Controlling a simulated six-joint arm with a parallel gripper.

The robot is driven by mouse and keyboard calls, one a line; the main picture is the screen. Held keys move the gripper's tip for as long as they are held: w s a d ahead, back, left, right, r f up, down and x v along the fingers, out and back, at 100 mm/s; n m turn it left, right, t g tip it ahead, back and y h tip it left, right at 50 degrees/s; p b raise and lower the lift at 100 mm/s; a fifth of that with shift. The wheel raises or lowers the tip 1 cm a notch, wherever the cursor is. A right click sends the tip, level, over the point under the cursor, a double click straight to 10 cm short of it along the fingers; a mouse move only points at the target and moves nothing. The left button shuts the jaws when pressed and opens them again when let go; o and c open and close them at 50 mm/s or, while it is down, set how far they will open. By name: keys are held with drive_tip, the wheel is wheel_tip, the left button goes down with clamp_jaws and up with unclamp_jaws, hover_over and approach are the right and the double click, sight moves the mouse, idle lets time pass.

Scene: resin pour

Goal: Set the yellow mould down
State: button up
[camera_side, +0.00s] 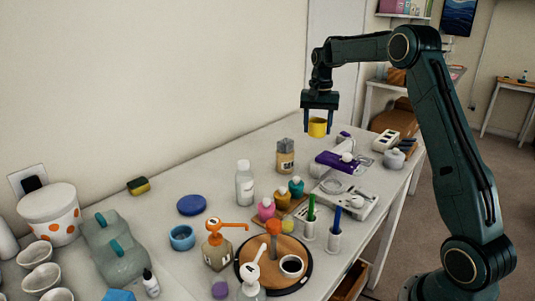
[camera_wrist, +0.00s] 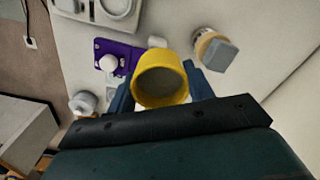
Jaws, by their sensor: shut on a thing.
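The yellow mould (camera_side: 318,128) is a small round cup held above the table's far part in the side view. In the wrist view the yellow mould (camera_wrist: 161,80) shows its open round rim and a greyish inside. My gripper (camera_side: 319,124) is shut on it, with one dark blue finger on each side. The fingers also show in the wrist view (camera_wrist: 160,88). In the side view the mould hangs clear of the table top. The fingers hide parts of its sides.
A purple mat (camera_side: 338,162) with a white knob-like thing lies below. A white scale-like device (camera_side: 345,196) is nearer. Bare table shows behind the jar.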

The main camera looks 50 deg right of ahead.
drive_tip(key=w+a+f+n, duration=0.1)
drive_tip(key=a+f+n, duration=0.15)
drive_tip(key=a, duration=0.55)
drive_tip(key=w+a+f+n, duration=0.1)
drive_tip(key=a+n, duration=0.2)
drive_tip(key=a, duration=0.4)
drive_tip(key=w+f+m, duration=0.4)
drive_tip(key=w+m, duration=0.7)
drive_tip(key=w, duration=0.3)
drive_tip(key=shift+w+d, duration=0.15)
drive_tip(key=shift+d, duration=0.25)
drive_tip(key=shift+f, duration=4.05)
drive_tip(key=o, duration=1)
drive_tip(key=shift+f, duration=0.15)
